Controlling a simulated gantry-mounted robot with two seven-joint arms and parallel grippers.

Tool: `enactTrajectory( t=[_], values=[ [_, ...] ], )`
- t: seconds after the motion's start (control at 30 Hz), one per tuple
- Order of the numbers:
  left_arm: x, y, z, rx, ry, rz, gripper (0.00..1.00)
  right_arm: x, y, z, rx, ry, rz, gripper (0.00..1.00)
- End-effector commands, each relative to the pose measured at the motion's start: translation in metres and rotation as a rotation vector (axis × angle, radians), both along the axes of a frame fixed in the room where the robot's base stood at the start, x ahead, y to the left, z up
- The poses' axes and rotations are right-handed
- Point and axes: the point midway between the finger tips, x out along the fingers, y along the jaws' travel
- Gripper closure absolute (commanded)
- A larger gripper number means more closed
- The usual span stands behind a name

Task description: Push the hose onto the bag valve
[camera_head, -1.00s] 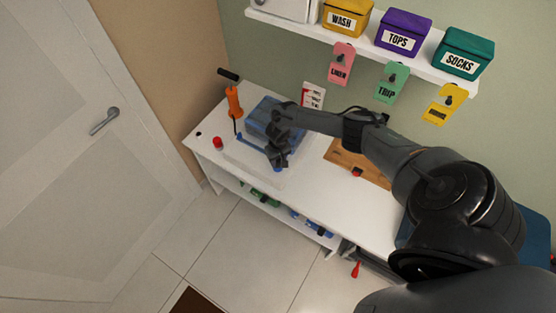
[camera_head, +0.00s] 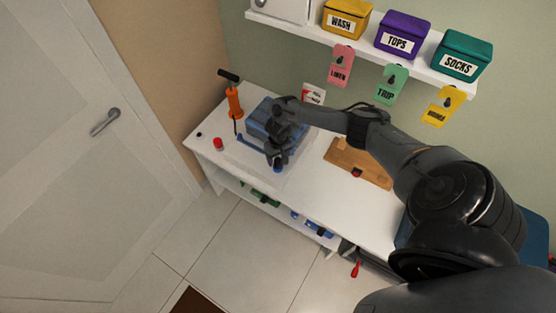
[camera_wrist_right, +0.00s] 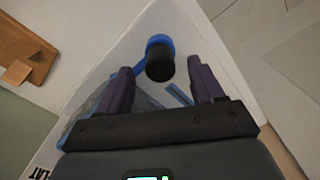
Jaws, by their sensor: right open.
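A clear bag with folded blue cloth (camera_head: 261,120) lies flat on the white bench. An orange pump (camera_head: 234,102) with a black handle stands at its left, and a blue strip (camera_head: 251,144) runs from near it toward my right gripper. My right gripper (camera_head: 277,160) is over the bag's front part. In the right wrist view its fingers (camera_wrist_right: 157,70) are open, with a black round fitting with a blue collar (camera_wrist_right: 160,60) in the gap near the tips. I cannot tell whether this is the valve or hose end. My left gripper is not in view.
A red knob (camera_head: 218,144) stands on the bench's left part, and a wooden board (camera_head: 357,163) lies to the right. A white shelf (camera_head: 365,46) with labelled boxes and hanging tags is above. The bench's front edge is close to the gripper.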

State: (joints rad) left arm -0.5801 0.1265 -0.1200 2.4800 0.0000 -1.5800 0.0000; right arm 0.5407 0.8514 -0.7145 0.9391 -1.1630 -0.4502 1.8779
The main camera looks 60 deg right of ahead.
Motion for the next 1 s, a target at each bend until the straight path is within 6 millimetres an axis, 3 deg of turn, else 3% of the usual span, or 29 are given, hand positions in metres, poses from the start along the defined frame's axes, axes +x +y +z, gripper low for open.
enactTrajectory(
  t=[0.1, 0.4, 0.63, 1.0],
  values=[
    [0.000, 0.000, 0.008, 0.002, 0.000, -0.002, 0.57, 0.000, -0.001, 0.024, 0.000, -0.002, 0.002, 0.33],
    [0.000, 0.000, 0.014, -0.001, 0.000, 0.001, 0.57, 0.000, 0.000, 0.064, 0.000, -0.001, 0.000, 0.33],
    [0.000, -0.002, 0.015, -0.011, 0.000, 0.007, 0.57, 0.000, 0.000, 0.074, 0.001, 0.001, 0.000, 0.33],
    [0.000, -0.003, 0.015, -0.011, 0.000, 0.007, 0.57, -0.004, 0.000, 0.070, 0.000, 0.009, 0.000, 0.33]
  ],
)
